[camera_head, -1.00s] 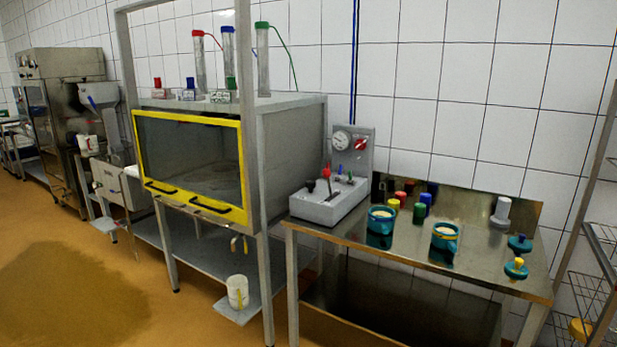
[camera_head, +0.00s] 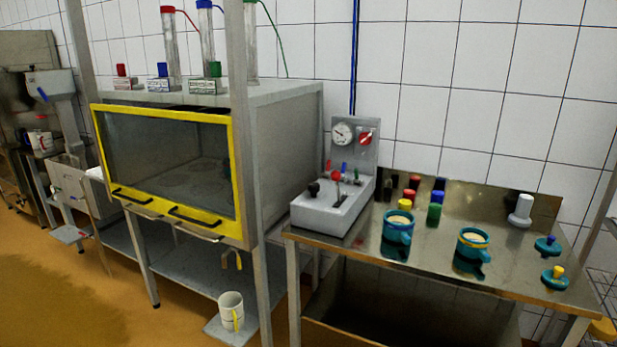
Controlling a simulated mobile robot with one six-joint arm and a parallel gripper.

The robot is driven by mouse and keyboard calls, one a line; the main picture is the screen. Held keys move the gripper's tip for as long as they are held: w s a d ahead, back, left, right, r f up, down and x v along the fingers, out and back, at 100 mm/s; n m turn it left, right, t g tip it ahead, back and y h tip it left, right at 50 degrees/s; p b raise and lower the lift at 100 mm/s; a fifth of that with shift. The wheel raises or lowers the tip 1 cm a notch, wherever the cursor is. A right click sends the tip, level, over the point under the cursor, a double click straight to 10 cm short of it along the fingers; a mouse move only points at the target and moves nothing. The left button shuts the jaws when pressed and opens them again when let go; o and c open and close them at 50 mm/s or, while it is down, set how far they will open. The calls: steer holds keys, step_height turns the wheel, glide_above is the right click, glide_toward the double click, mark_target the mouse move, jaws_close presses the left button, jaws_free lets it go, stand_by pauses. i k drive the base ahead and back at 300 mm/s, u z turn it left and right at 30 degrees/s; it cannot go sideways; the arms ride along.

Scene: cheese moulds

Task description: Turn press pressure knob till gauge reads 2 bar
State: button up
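The pressure gauge (camera_head: 343,133) is a round white dial on a grey upright panel (camera_head: 352,158) at the back of the press control box (camera_head: 333,207). Its needle is too small to read. The red knob (camera_head: 365,138) sits just right of the gauge on the same panel. The box also carries a red-topped lever (camera_head: 336,176), a black knob (camera_head: 314,188) and small blue and red parts. The box stands at the left end of the steel table. My gripper is not in view.
The steel table (camera_head: 430,262) also holds two teal moulds (camera_head: 397,240) (camera_head: 472,252), several coloured bottles (camera_head: 434,212), a white cylinder (camera_head: 520,210) and two teal lids (camera_head: 547,246) (camera_head: 554,279). A yellow-framed cabinet (camera_head: 285,150) stands left. A white bucket (camera_head: 231,311) sits low. Floor is clear at left.

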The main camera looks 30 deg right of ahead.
mark_target(314, 188)
steer(key=i, duration=0.85)
steer(key=u, duration=0.2)
